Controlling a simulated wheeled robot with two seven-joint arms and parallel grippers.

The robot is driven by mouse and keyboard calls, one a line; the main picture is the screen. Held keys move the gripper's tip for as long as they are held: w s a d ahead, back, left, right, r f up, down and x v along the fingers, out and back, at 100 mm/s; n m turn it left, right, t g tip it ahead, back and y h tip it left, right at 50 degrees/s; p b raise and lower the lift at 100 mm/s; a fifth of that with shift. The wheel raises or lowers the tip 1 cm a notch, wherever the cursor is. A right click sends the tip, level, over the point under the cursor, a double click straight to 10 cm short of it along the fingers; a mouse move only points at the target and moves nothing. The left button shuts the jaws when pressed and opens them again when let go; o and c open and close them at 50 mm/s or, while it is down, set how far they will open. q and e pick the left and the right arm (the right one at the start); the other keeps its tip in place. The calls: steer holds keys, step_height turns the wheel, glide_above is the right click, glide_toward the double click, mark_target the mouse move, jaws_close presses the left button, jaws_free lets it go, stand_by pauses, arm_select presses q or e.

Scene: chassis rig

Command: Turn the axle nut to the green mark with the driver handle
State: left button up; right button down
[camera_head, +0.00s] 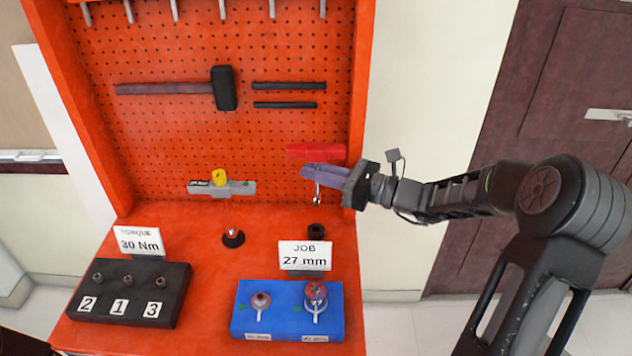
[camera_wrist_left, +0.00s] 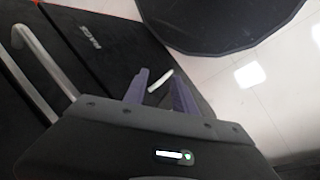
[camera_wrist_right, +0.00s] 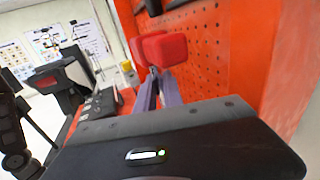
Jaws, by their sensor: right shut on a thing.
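The red driver handle (camera_head: 316,152) is upright-shafted in front of the pegboard, its silver shaft hanging down. My right gripper (camera_head: 308,172) is shut on it just below the red grip. In the right wrist view the red grip (camera_wrist_right: 165,47) shows beyond the fingertips. A blue block (camera_head: 240,325) on the bench carries two nut stations, a left one (camera_head: 261,300) and a right one (camera_head: 316,293), each with a white pointer and a green mark beside it. Which is the axle nut I cannot read. My left gripper (camera_wrist_left: 160,88) is open and empty, away from the bench.
A black tray (camera_head: 170,310) holds sockets marked 2, 1 and 3. Signs read "TORQUE 30 Nm" (camera_head: 139,240) and "JOB 27 mm" (camera_head: 305,256). A black socket (camera_head: 316,231) sits behind the job sign.

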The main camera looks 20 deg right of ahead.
mark_target(326, 155)
arm_select(q)
steer(key=shift+r, duration=0.2)
arm_select(e)
steer(key=shift+r, duration=0.2)
stand_by(0.4)
